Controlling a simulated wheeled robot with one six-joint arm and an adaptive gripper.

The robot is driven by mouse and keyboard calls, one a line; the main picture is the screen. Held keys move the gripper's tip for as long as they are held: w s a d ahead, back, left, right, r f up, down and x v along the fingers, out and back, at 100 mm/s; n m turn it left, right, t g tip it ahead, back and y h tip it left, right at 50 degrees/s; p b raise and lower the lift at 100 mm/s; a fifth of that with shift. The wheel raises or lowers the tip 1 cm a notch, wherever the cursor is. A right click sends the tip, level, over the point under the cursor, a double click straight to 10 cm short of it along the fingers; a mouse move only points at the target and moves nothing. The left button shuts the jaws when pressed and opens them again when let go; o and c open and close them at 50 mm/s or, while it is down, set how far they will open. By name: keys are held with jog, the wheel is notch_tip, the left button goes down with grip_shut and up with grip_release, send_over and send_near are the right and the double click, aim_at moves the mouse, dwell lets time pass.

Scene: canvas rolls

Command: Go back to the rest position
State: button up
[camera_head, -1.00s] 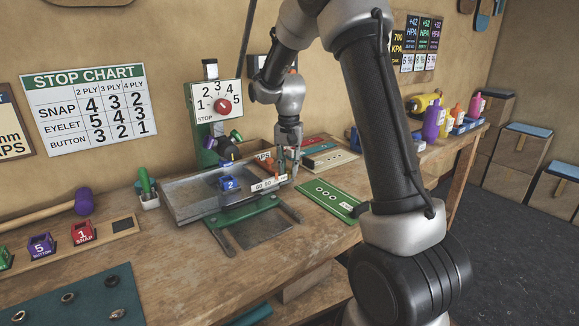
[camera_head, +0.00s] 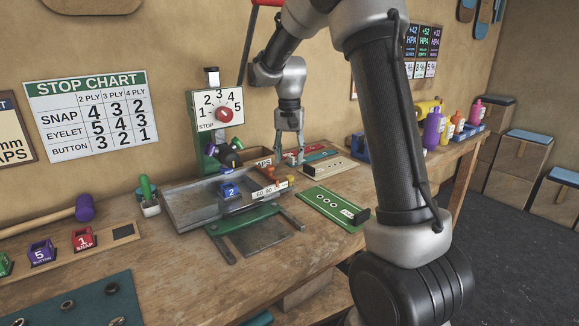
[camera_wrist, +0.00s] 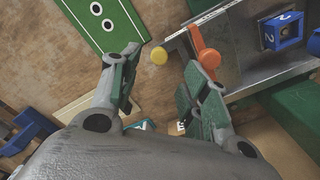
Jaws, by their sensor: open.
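My gripper (camera_head: 289,155) is above the workbench, behind the right end of the metal tray in the head view. In the wrist view its two fingers (camera_wrist: 158,95) are spread apart with nothing between them. The wrist view shows an orange part (camera_wrist: 205,50) and a yellow knob (camera_wrist: 159,56) just beyond the fingertips. It also shows the blue block marked 2 (camera_wrist: 284,30), in the metal tray, away from the fingers. No rest position is marked in the frames.
The stop press with its numbered dial (camera_head: 216,110) and red knob stands left of my gripper. The metal tray (camera_head: 185,212) and a green board with holes (camera_head: 335,203) lie in front. Bottles (camera_head: 432,128) stand at the right. The bench front is mostly clear.

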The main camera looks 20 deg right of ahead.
jog(key=shift+r, duration=0.35)
dwell(0.3)
jog(key=s+r+n+t, duration=0.2)
jog(key=s+r+n, duration=0.1)
jog(key=s, duration=1.3)
jog(key=s+r+n+t, duration=0.2)
jog(key=s+r+n, duration=0.2)
jog(key=s, duration=1.1)
jog(key=shift+s+d, duration=0.3)
jog(key=shift+s, duration=0.05)
